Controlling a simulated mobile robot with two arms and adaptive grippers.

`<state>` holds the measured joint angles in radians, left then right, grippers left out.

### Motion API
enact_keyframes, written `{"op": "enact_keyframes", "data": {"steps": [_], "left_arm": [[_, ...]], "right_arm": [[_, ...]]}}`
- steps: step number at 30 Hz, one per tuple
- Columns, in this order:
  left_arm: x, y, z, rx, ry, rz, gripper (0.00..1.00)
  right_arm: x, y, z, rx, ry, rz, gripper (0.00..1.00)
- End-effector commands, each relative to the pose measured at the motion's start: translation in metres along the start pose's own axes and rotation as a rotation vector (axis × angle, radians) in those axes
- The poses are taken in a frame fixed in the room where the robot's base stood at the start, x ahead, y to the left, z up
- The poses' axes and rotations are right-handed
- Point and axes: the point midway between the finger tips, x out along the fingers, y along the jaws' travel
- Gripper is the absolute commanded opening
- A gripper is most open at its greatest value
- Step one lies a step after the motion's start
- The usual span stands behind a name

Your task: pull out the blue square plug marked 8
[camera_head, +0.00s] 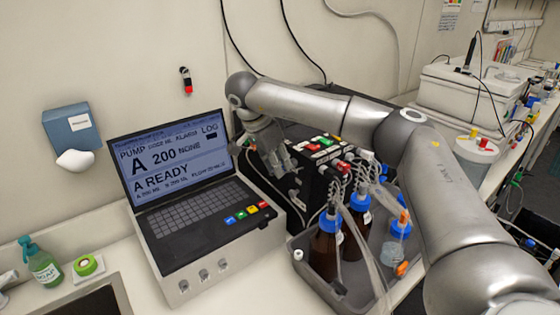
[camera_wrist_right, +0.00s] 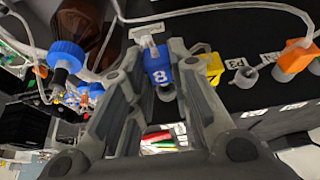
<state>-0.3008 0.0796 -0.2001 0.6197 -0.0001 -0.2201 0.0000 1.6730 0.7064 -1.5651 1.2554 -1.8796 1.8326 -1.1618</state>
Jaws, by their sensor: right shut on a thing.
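The blue square plug (camera_wrist_right: 159,70) marked with a white 8 sits between the fingers of my right gripper (camera_wrist_right: 155,58) in the right wrist view. The fingers are shut on it from both sides. Its front end faces the black box's panel, and I cannot tell whether it is still seated there. In the head view my right gripper (camera_head: 276,158) reaches down at the left side of the black box (camera_head: 318,185), and the plug is hidden there. My left gripper is not in view.
A yellow plug (camera_wrist_right: 212,69) is close beside the right finger, and an orange plug (camera_wrist_right: 297,58) is farther right. In the head view a laptop-like console (camera_head: 195,185) stands left of the box. A grey tray (camera_head: 300,250) with blue-capped bottles and tubing is in front.

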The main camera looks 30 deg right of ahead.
Motion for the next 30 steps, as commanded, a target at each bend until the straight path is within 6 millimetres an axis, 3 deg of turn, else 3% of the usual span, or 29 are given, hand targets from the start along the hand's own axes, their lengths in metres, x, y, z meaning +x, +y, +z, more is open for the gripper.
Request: {"op": "enact_keyframes", "data": {"steps": [17,30], "left_arm": [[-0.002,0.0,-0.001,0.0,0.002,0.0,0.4],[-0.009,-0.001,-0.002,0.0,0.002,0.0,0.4]], "right_arm": [[-0.003,0.0,0.006,-0.001,0.0,0.0,0.0],[-0.012,0.0,0.029,-0.001,-0.001,0.0,0.0]]}}
